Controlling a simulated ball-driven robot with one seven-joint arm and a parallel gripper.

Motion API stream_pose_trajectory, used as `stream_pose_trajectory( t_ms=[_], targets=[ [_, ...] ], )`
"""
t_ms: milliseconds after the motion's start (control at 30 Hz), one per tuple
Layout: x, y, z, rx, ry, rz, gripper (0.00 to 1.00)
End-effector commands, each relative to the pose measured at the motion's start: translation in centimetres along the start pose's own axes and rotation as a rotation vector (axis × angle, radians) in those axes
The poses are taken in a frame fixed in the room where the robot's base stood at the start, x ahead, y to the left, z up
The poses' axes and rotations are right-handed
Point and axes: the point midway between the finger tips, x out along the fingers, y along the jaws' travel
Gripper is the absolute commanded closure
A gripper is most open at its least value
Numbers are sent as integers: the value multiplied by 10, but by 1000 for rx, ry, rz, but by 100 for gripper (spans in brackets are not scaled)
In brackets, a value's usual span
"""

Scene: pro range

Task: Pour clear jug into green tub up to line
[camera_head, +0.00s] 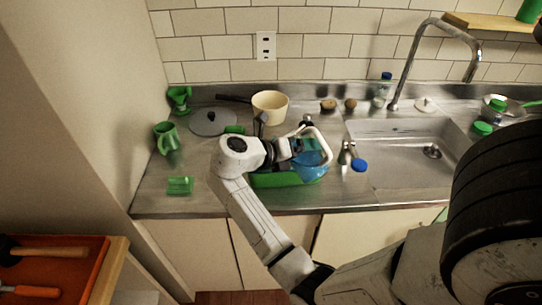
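The clear jug (325,148) has a pale rim and blue liquid inside. It looks tilted over the right part of the green tub (270,181) on the counter. My gripper (296,147) is at the jug's left side and appears shut on it, though the fingertips are partly hidden. My wrist and the jug cover much of the tub. The fill line and the level in the tub cannot be seen.
A cream saucepan (270,106) and a grey lid (211,122) stand behind. A green mug (166,137) and a green block (180,186) are at the left. A blue-capped item (360,165) lies right of the jug, before the sink (400,150).

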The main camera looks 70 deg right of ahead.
Motion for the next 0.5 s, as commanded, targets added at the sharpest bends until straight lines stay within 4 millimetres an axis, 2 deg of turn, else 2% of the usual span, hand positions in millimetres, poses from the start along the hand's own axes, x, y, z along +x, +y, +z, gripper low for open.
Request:
stream_pose_trajectory(
  t_ms=[500],
  targets=[
    [2,1,-8,-38,7,-22,63]
  ],
)
